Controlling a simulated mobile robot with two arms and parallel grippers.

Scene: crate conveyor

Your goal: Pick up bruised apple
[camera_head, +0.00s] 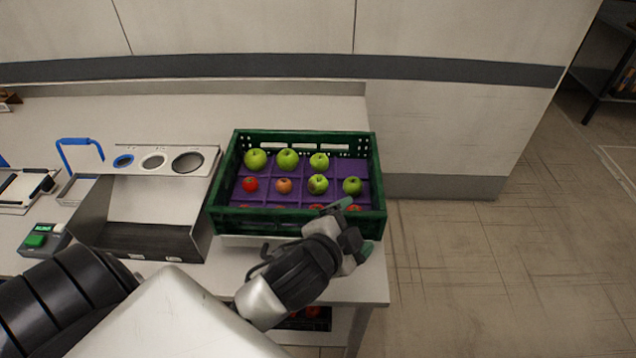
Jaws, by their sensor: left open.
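A green crate (228,180) with a purple divided tray stands on the counter and holds several apples. My left gripper (354,224) is open and empty at the crate's near right side, just in front of and a little right of the blotched apple. It is apart from that apple and partly hides the crate's near wall and red apples behind it. My right gripper is out of view.
A red apple (250,184) and three green apples at the back share the crate. Left of it stands a metal bin with a panel of round holes (153,161). A green button box (42,238) is farther left. The counter (375,287) ends just right of the crate.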

